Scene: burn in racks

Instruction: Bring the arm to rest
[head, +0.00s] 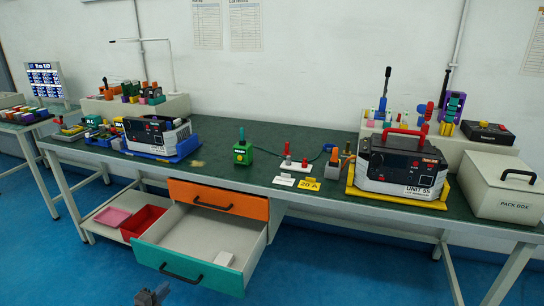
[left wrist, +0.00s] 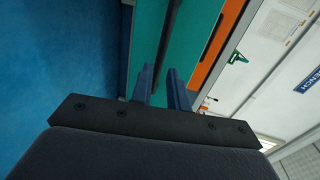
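My left gripper (head: 152,294) shows at the bottom edge of the head view, low in front of the open teal drawer. In the left wrist view its two blue-grey fingers (left wrist: 161,88) stand apart with nothing held between them. The teal drawer front (head: 190,264) with its dark handle (head: 180,273) is just beyond the fingers. The handle also runs up the left wrist view (left wrist: 169,40), in line with the gap; I cannot tell how far off it is. My right gripper is in neither view.
The orange drawer (head: 218,201) above is shut or nearly so. The green bench top (head: 300,150) carries UNIT 55 (head: 402,165), another unit (head: 157,134) and a pack box (head: 500,190). Blue floor lies clear in front.

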